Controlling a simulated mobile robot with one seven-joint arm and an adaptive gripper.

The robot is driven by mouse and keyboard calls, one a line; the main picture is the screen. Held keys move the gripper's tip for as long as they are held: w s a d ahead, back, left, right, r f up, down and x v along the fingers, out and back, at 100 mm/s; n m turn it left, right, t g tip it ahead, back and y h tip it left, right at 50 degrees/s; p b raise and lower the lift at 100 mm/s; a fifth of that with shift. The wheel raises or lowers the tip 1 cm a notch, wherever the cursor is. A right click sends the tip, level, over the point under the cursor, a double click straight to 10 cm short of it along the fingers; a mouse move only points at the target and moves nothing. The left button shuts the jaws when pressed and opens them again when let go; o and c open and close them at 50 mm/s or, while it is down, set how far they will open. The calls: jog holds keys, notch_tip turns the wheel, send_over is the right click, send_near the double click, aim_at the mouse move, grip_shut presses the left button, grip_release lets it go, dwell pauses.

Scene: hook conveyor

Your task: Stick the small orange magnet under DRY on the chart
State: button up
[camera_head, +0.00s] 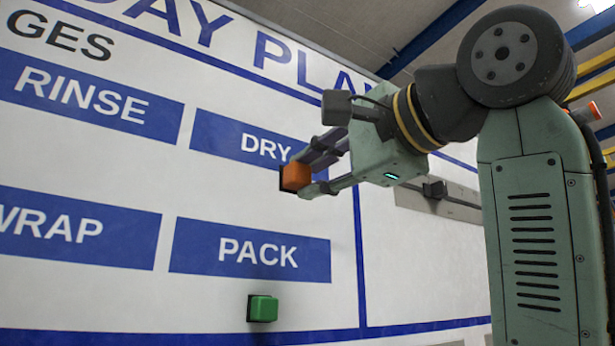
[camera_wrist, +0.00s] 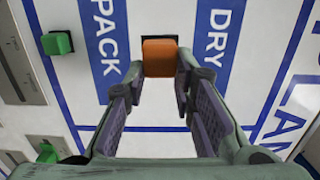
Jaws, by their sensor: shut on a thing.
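The small orange magnet (camera_head: 295,177) is between my gripper's fingertips, at the white chart below the blue DRY label (camera_head: 230,137) and above the PACK label (camera_head: 215,248). My gripper (camera_head: 308,172) reaches in from the right and is shut on it. In the wrist view the magnet (camera_wrist: 160,58) sits between the two fingertips (camera_wrist: 160,72), with the DRY label (camera_wrist: 215,45) to its right and PACK (camera_wrist: 103,45) to its left. A dark backing shows behind it, at or very near the chart face; I cannot tell whether it touches.
A green magnet (camera_head: 262,308) is on the chart under PACK. The wrist view shows another green piece (camera_wrist: 47,152) at lower left, by grey plates. RINSE (camera_head: 90,96) and WRAP (camera_head: 70,228) labels are to the left. A grey strip (camera_head: 455,208) crosses the board's right part.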

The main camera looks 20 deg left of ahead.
aim_at(272, 200)
jog(key=shift+w+d+p+x, duration=0.1)
jog(key=shift+w+x, duration=0.05)
jog(key=shift+x, duration=1.15)
jog(key=shift+w+d+p+x, duration=0.1)
jog(key=shift+x, duration=1.2)
jog(key=shift+w+d+p+x, duration=0.1)
jog(key=shift+w+x, duration=0.05)
jog(key=shift+x, duration=1.1)
jog(key=shift+w+a, duration=0.2)
jog(key=shift+a, duration=0.15)
jog(key=o, duration=1.1)
jog(key=shift+d, duration=0.1)
jog(key=shift+s, duration=0.1)
jog(key=v, duration=1.2)
jog(key=shift+s, duration=0.1)
